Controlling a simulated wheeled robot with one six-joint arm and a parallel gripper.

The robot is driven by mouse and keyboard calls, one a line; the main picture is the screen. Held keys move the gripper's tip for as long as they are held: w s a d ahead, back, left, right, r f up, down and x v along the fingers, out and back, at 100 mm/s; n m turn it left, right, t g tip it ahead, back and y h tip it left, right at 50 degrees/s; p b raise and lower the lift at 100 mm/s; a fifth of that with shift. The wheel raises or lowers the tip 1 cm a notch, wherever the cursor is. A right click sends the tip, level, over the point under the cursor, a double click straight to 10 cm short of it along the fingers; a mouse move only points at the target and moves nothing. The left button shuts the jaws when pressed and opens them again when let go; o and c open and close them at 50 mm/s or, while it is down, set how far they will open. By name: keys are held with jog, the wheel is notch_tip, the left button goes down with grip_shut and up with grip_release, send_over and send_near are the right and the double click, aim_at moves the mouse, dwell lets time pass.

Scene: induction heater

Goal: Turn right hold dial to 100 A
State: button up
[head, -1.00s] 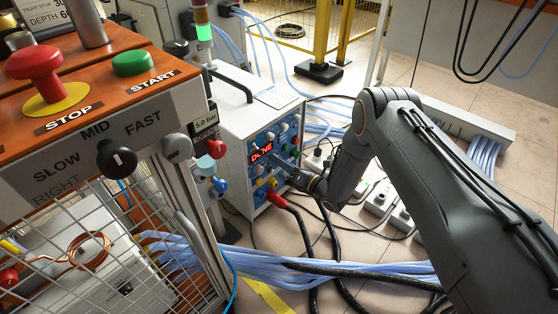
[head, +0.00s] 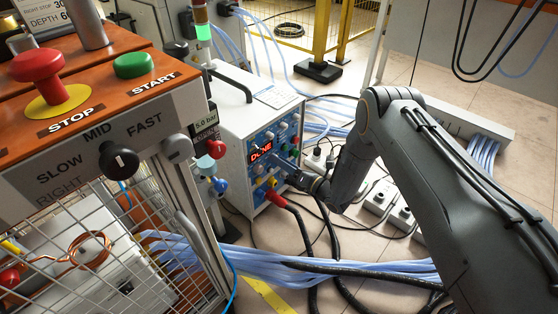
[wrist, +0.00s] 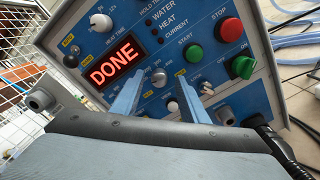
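The heater's white cabinet (head: 225,110) has a blue front panel (wrist: 235,75) with a red display (wrist: 116,63) reading DONE. My gripper (wrist: 158,76) is at this panel, its two blue fingers apart. A small grey dial (wrist: 159,79) shows between the fingertips, with a gap visible on each side. A pale knob (wrist: 172,105) sits lower between the fingers. Another silver dial (wrist: 206,88) is just right of the right finger. I cannot read which dial is the right hold dial or where its pointer stands. In the head view my gripper (head: 291,173) is small, low on the panel.
On the panel are a white heat-time dial (wrist: 100,22), a red stop button (wrist: 230,29), a green start button (wrist: 194,53) and a green switch (wrist: 243,67). A red-ended cable (head: 277,199) leaves the cabinet low down. The orange-topped control console (head: 150,75) stands at left.

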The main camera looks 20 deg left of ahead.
jog(key=p+v, duration=0.1)
jog(key=v, duration=0.5)
jog(key=shift+s+d, duration=0.15)
jog(key=shift+d, duration=0.05)
